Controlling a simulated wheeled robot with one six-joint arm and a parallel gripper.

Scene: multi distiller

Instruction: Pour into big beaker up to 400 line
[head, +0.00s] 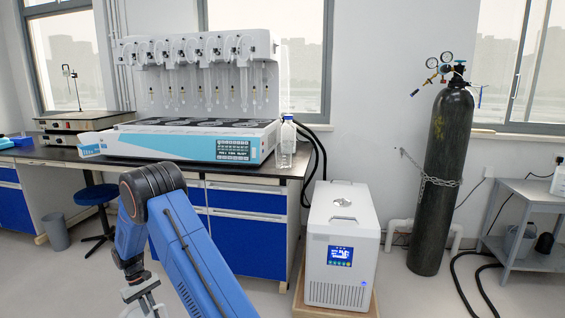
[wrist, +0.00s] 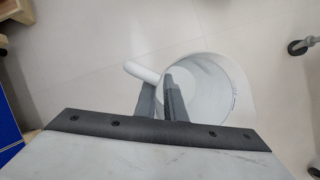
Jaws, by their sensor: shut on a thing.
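In the wrist view a whitish, see-through beaker (wrist: 208,92) with faint blue marks on its right side is seen from above, over the floor. A white rounded bar, perhaps its handle (wrist: 141,71), sticks out at its upper left. My gripper (wrist: 160,92) is shut on the beaker at its left side; whether the fingers hold the wall or the handle cannot be told. The beaker looks empty, but a clear liquid cannot be ruled out. In the head view my gripper is mostly below the bottom edge, and the beaker is not visible there.
A clear bottle with a blue cap (head: 287,142) stands at the right end of the black bench (head: 60,152), beside the multi distiller (head: 195,135). A dark gas cylinder (head: 442,180) stands farther right.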

